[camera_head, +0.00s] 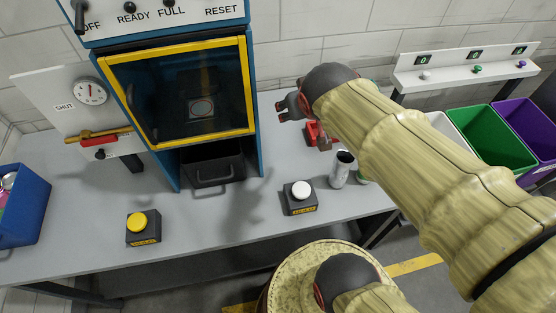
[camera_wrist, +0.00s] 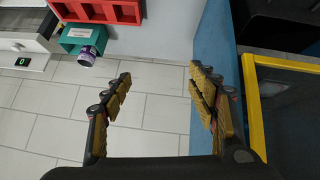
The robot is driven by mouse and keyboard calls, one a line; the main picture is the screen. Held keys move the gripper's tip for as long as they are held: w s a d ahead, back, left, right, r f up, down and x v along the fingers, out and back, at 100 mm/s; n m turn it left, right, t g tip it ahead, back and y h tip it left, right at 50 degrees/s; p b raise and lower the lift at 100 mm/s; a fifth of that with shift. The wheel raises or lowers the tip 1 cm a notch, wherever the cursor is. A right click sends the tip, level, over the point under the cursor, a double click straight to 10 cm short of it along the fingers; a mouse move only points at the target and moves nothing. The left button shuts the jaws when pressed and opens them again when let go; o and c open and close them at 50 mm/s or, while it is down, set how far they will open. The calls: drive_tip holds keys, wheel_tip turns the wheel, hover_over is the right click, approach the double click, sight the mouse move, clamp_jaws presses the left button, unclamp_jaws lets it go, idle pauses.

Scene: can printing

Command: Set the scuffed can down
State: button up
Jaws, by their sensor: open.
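A plain silver-grey can (camera_head: 342,170) stands on the grey table in the head view, right of the white button box. Whether it is scuffed is too small to tell. My gripper (camera_head: 290,106) is above and behind it to the left, in front of the wall beside the machine. In the wrist view my gripper (camera_wrist: 160,76) has its two fingers wide apart with nothing between them. A purple can (camera_wrist: 87,55) with a pale label shows beyond the fingers, by a teal holder (camera_wrist: 84,36).
The blue machine has a yellow-framed door (camera_head: 180,90) and a dark tray (camera_head: 212,168) below. A white button box (camera_head: 300,197) and yellow button box (camera_head: 143,228) stand near the front edge. A red holder (camera_head: 318,136) is behind the can. Coloured bins (camera_head: 498,136) stand right.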

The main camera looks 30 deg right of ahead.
drive_tip(key=s+a+f+n+g+y, duration=0.1)
drive_tip(key=s+a+n+g+y, duration=0.1)
drive_tip(key=s+a, duration=0.8)
drive_tip(key=shift+s+a+f+y, duration=0.15)
drive_tip(key=shift+a+f+y, duration=0.2)
drive_tip(key=shift+a+y, duration=0.55)
